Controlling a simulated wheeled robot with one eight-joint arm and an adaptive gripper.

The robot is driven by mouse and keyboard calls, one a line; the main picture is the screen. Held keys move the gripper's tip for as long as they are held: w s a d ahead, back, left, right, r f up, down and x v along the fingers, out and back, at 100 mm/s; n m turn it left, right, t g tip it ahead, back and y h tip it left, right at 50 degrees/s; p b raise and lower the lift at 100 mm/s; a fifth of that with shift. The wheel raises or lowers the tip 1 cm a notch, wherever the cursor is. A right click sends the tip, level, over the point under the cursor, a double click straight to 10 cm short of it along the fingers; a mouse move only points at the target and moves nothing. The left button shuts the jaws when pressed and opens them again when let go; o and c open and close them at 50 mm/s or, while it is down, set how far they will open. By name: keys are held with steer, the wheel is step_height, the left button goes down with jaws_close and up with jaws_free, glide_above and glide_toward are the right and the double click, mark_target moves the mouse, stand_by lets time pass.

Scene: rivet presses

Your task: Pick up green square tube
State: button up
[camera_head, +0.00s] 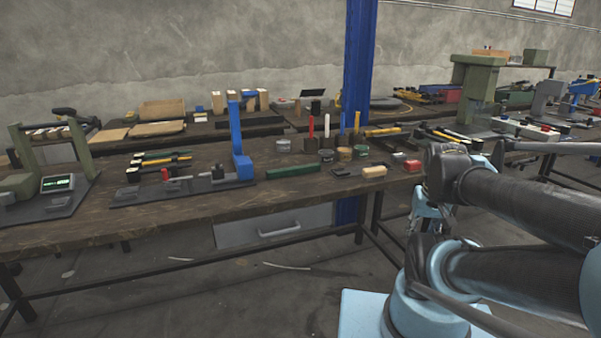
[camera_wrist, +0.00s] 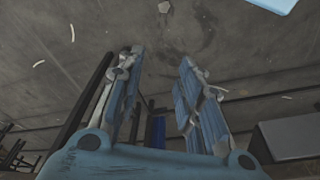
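A green square tube (camera_head: 293,170) lies flat on the wooden workbench (camera_head: 130,216), just right of the blue upright press, in the head view. My gripper shows in the wrist view (camera_wrist: 160,75) with its two blue fingers spread apart and nothing between them. It points at the floor area, and the tube is not in the wrist view. In the head view my arm is at the right, in front of the bench, well to the right of the tube. The gripper's fingers are hard to make out there.
The blue press (camera_head: 240,140) stands left of the tube on a dark base plate. Several cans and upright tools stand behind it. A grey drawer (camera_head: 275,228) hangs below the bench. A blue pillar (camera_head: 358,70) rises behind.

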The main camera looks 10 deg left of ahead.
steer(key=shift+o, duration=0.6)
steer(key=shift+o, duration=0.7)
steer(key=shift+s+r, duration=0.25)
steer(key=shift+s, duration=0.05)
steer(key=w+a+r+m+g+y, duration=0.2)
steer(key=w+a+r+m, duration=0.3)
steer(key=w+a+r, duration=0.85)
step_height(320, 180, up, 9)
steer(key=m+g+y, duration=0.2)
steer(key=m+g, duration=0.1)
steer(key=m, duration=0.4)
glide_above(294, 168)
steer(key=w+d, duration=0.4)
steer(key=d, duration=0.2)
steer(key=x, duration=1.6)
steer(key=shift+w+f, duration=0.15)
steer(key=shift+f, duration=0.1)
steer(key=shift+c, duration=0.3)
